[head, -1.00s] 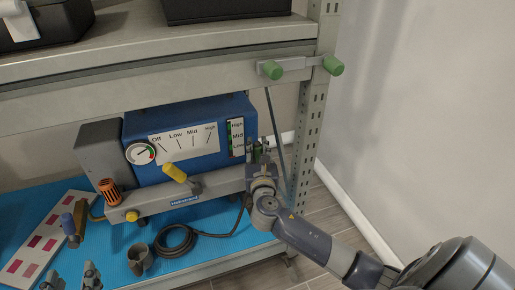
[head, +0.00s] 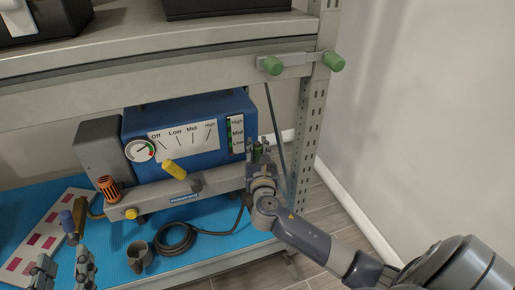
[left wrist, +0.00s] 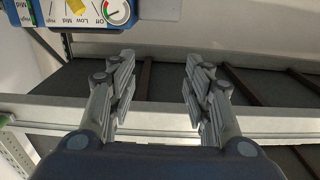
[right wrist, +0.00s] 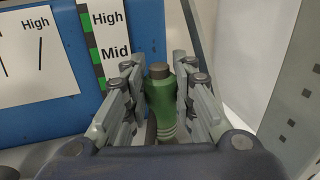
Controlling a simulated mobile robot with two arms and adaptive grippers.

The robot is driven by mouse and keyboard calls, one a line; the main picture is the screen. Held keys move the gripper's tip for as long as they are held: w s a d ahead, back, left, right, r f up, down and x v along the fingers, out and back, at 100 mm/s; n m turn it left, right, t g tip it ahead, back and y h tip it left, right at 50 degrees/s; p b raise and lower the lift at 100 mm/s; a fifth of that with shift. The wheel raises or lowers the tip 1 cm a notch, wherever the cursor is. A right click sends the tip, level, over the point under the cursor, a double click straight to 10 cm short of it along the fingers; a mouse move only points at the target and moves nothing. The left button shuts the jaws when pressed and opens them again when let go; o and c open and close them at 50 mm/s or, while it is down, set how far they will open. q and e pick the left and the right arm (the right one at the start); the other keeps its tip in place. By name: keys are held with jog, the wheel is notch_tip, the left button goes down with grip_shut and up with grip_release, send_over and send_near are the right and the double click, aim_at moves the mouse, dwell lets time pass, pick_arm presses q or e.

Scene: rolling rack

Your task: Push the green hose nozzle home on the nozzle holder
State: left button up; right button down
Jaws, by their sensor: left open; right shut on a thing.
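The green hose nozzle (right wrist: 161,103) stands upright between the fingers of my right gripper (right wrist: 158,88), which is shut on it. In the head view, my right gripper (head: 260,160) holds the nozzle at the right end of the blue machine, and its body mostly hides it. The black hose (head: 228,232) runs from a coil on the blue mat up toward this gripper. I cannot tell the nozzle holder for certain; a grey cup-like piece (head: 139,257) stands beside the coil. My left gripper (head: 63,264) is open and empty at the lower left; it also shows in the left wrist view (left wrist: 157,85).
The blue machine (head: 190,130) has a grey front bar with yellow and orange knobs. The perforated rack post (head: 309,130) stands close to the right gripper. A shelf (head: 150,50) spans above. A pale strip with red squares (head: 42,240) lies on the mat.

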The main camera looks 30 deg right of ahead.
pick_arm(q)
jog(key=shift+d+r, duration=0.1)
jog(key=shift+r, duration=0.3)
pick_arm(e)
jog(key=shift+f, duration=0.2)
pick_arm(q)
jog(key=shift+r+t+h, duration=0.2)
jog(key=shift+t+h, duration=0.1)
pick_arm(e)
jog(key=shift+f, duration=0.1)
jog(key=shift+f+b, duration=0.35)
pick_arm(q)
notch_tip(320, 180, up, 6)
jog(key=s+t+h, duration=0.1)
jog(key=t, duration=0.2)
jog(key=shift+d+b, duration=0.3)
jog(key=shift+b, duration=0.1)
pick_arm(e)
jog(key=shift+f, duration=0.7)
pick_arm(q)
jog(key=shift+s, duration=0.1)
pick_arm(e)
jog(key=c, duration=1.3)
grip_release()
pick_arm(q)
jog(key=shift+f, duration=0.15)
pick_arm(e)
jog(key=shift+o, duration=0.3)
jog(key=v, duration=1.2)
